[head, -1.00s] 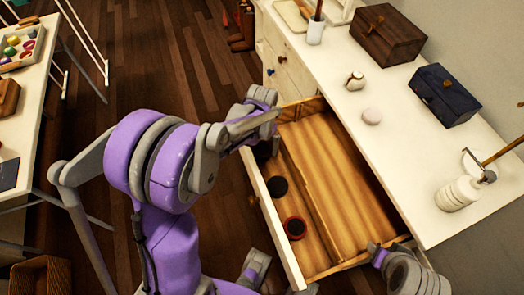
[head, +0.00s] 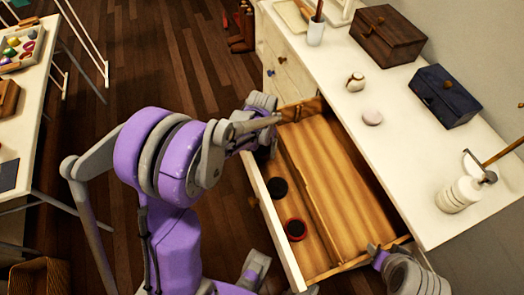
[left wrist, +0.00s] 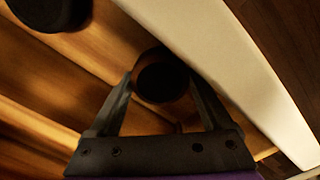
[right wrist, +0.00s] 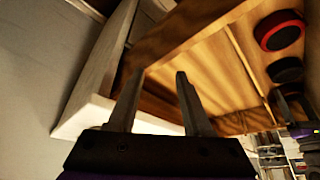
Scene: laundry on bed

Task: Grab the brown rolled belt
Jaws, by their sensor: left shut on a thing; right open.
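The brown rolled belt (left wrist: 166,85) shows in the left wrist view as a brown roll with a dark middle, inside the open drawer (head: 337,190) beside its pale front wall. My left gripper (left wrist: 163,88) is shut on it, one finger on each side. In the head view my left arm (head: 165,165) hides most of this spot. A black roll (head: 278,188) and a red-edged black roll (head: 296,229) lie in the same front compartment. My right gripper (right wrist: 158,75) is open and empty near the drawer's other end.
A table (head: 30,130) stands at the left.

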